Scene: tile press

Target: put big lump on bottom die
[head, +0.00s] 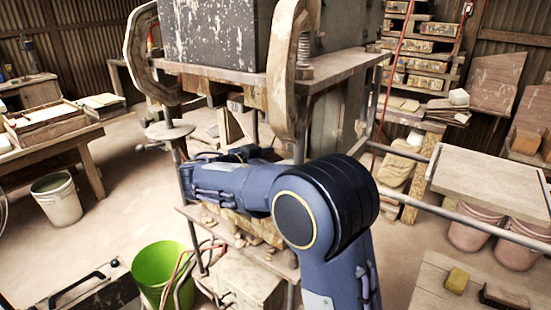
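The press stands in the middle of the head view, with a worn dark block (215,35) on its upper plate. My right arm reaches in from the bottom and bends left between the upper and lower plates. My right gripper (240,154) is a small dark shape behind the forearm, inside the press. Its fingers are mostly hidden, so I cannot tell whether they are open or hold anything. A tan, blocky part (250,226), which may be the bottom die, shows below the forearm on the lower plate. I cannot make out the big lump. My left gripper is not in view.
A green bucket (160,268) and hoses stand at the press's lower left. Curved press arms (292,75) and uprights frame the opening closely. A white bucket (57,198) and a workbench are at left. A wooden board (495,178) on rails is at right.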

